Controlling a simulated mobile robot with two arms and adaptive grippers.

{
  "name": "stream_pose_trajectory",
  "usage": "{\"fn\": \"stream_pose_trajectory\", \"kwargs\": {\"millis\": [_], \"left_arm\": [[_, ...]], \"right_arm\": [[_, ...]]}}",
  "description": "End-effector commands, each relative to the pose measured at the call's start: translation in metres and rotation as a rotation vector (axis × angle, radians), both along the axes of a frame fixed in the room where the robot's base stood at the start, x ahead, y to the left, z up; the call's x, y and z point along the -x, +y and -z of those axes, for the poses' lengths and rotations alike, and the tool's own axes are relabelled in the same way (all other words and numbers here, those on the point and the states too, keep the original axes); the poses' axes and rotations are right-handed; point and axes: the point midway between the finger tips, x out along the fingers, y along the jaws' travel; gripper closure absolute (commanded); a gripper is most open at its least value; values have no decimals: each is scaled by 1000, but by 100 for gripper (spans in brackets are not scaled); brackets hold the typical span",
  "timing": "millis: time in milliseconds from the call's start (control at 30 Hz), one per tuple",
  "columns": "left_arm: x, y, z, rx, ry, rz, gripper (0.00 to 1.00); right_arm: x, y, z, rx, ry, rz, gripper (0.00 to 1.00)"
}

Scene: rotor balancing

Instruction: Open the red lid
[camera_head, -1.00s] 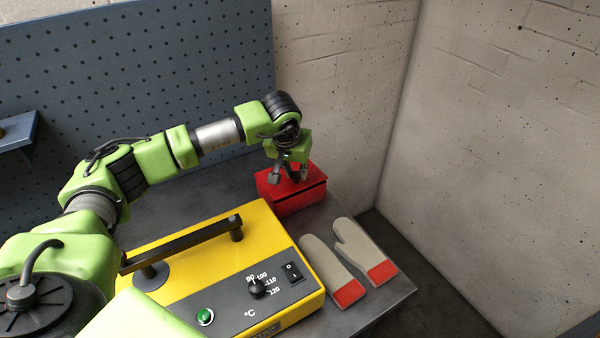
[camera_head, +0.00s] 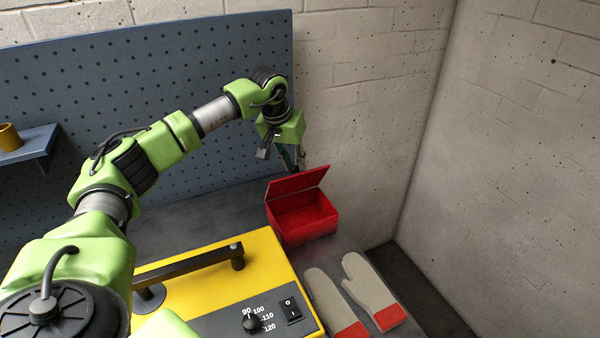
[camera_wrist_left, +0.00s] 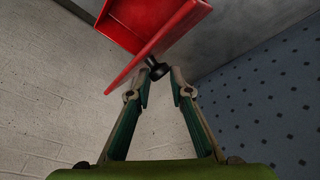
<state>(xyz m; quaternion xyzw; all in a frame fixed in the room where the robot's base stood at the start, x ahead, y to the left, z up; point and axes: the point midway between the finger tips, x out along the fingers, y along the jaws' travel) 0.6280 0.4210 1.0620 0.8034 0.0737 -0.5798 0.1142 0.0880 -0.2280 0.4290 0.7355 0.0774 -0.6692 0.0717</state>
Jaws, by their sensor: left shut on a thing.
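The red box (camera_head: 306,228) stands on the dark table near the back wall. Its red lid (camera_head: 298,182) is tilted up at the back edge, and the box's inside shows. The lid also appears nearly edge-on in the left wrist view (camera_wrist_left: 160,42), with a small black knob (camera_wrist_left: 158,71) on its outer side. My left gripper (camera_head: 292,161) is behind the raised lid, shut on the black knob; its fingertips are partly hidden by the lid in the head view. My right gripper is not in view.
A yellow machine (camera_head: 215,260) with a black bar handle stands in front of the box. Two beige oven mitts (camera_head: 340,290) with red cuffs lie right of it. A blue pegboard (camera_head: 190,80) and a brick wall (camera_head: 365,110) stand behind.

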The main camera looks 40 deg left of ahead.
Motion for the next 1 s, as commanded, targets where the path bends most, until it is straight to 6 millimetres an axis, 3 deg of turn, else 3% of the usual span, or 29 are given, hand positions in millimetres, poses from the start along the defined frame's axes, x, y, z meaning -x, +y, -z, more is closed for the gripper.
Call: {"fn": "stream_pose_trajectory", "kwargs": {"millis": [33, 500, 1000], "left_arm": [[0, 12, 5, -11, 14, -13, 100], [-22, 56, 17, -13, 27, -13, 100], [-36, 82, 32, -14, 22, -14, 100]], "right_arm": [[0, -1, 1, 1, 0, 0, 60], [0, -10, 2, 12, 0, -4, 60], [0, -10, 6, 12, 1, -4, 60]]}}
